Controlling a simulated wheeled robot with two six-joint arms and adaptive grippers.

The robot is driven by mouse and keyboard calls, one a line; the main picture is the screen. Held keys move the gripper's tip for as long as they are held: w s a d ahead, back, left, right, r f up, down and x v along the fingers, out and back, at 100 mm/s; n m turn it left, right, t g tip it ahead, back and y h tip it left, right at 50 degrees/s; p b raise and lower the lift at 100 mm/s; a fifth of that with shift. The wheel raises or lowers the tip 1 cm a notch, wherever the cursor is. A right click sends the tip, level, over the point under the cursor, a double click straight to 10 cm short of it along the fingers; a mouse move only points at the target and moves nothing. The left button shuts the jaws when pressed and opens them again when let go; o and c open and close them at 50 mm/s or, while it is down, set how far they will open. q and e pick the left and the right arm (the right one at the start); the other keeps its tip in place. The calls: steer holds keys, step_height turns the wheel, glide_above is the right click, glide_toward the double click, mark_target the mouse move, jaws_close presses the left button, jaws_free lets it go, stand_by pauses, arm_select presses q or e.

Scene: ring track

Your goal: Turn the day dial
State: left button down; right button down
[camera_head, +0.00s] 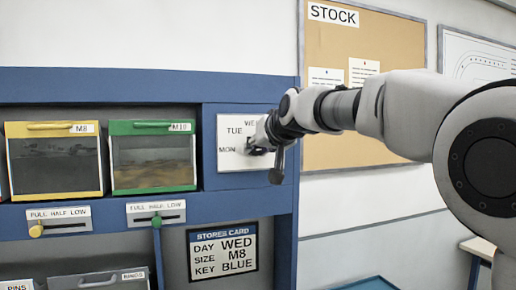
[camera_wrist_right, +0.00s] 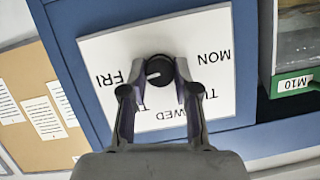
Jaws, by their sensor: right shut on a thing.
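The day dial is a dark round knob (camera_wrist_right: 159,69) on a white panel (camera_head: 228,160) with day names around it. In the wrist view the panel (camera_wrist_right: 105,50) shows FRI to the left, MON to the right and WED at the bottom; other names are partly covered. A pale mark on the knob lies toward its left, FRI side. My right gripper (camera_wrist_right: 157,86) is shut on the knob, one finger on each side. In the head view this gripper (camera_head: 262,142) hides the knob. The stores card (camera_head: 222,248) reads DAY WED, SIZE M8, KEY BLUE. My left gripper is out of view.
A yellow-framed M8 bin (camera_head: 55,160) and a green-framed M10 bin (camera_head: 152,160) stand left of the panel. Slider plates with a yellow knob (camera_head: 36,231) and a green knob (camera_head: 157,220) sit below them. A cork STOCK board (camera_head: 340,45) hangs on the wall at right.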

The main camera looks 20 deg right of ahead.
steer(key=n+h, duration=0.1)
steer(key=n, duration=0.1)
steer(key=shift+a+n+h, duration=0.15)
steer(key=shift+n+h, duration=0.15)
steer(key=shift+h, duration=0.1)
steer(key=shift+n+h+b, duration=0.35)
steer(key=shift+n+h, duration=0.15)
steer(key=shift+n, duration=0.2)
steer(key=n+b, duration=0.1)
steer(key=n+h+b, duration=0.1)
steer(key=n+h, duration=0.1)
steer(key=shift+a+f+t+b, duration=0.2)
steer(key=shift+f+t+b, duration=0.05)
steer(key=shift+t+b, duration=0.15)
steer(key=n+h+b, duration=0.1)
steer(key=n+b, duration=0.2)
steer(key=shift+f+t+h, duration=0.1)
steer(key=shift+t+h, duration=0.2)
steer(key=shift+t, duration=0.1)
steer(key=shift+n+t+h+b, duration=0.3)
steer(key=shift+n+h+b, duration=0.1)
steer(key=shift+n+b, duration=0.75)
steer(key=shift+r, duration=0.2)
